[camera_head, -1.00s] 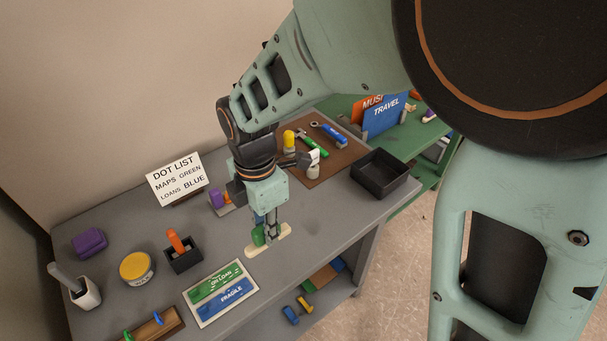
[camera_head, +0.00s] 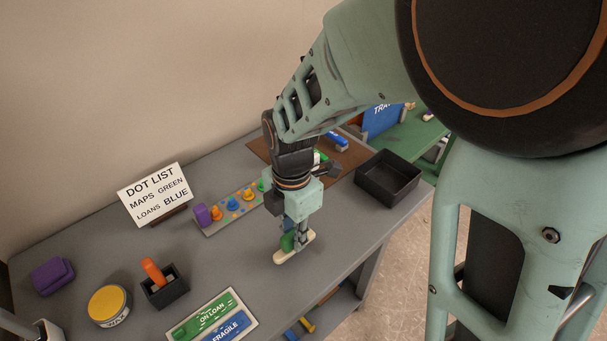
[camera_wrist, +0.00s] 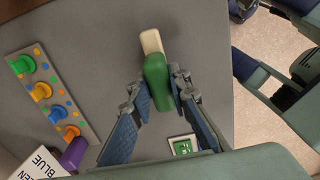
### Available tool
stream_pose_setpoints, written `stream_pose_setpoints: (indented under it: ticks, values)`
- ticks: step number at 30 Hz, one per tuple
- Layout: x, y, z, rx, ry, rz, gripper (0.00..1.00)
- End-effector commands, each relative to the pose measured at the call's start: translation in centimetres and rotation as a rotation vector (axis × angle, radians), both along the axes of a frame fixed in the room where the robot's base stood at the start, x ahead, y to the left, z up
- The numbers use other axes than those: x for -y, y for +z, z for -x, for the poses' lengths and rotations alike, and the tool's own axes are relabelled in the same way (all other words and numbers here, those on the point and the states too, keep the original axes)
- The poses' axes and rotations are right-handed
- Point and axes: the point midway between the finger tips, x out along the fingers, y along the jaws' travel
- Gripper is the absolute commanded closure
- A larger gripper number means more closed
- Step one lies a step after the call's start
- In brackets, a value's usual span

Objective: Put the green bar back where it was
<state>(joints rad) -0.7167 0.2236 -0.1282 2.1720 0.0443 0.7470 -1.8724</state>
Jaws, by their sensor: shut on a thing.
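The green bar (camera_head: 287,242) has a rounded green body and a cream strip (camera_head: 309,242) along it. In the wrist view the green bar (camera_wrist: 158,78) lies between the two fingers, with its cream end (camera_wrist: 151,42) pointing away from the wrist. My gripper (camera_head: 293,236) is shut on it and points down over the front right part of the grey table. The wrist view shows my gripper (camera_wrist: 161,88) with a finger on each side of the green body. Whether the bar touches the tabletop or hangs just above it, I cannot tell.
A board with coloured knobs (camera_head: 217,227) lies behind and left of my gripper. A black tray (camera_head: 388,178) stands right. Bare tabletop surrounds my gripper.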

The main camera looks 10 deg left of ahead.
Motion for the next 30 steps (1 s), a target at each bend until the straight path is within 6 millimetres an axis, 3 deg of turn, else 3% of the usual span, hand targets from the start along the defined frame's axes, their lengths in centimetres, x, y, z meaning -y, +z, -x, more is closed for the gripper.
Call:
stream_pose_setpoints:
  ticks: [1, 3, 11, 12, 16, 25, 30]
  values:
    - [0.2, -1.3, 0.1, -0.001, 0.001, 0.000, 1.00]
    - [0.5, -1.9, 0.0, -0.002, 0.002, 0.001, 1.00]
    - [0.6, -1.8, 0.0, -0.001, 0.004, 0.002, 1.00]
    - [0.6, -1.8, 0.0, -0.001, 0.003, 0.002, 0.80]
    - [0.6, -1.8, 0.0, -0.001, 0.003, 0.002, 0.66]
    - [0.6, -1.6, 0.0, -0.001, 0.003, 0.001, 0.66]
    - [0.5, 0.3, -0.1, 0.003, 0.004, -0.004, 0.66]
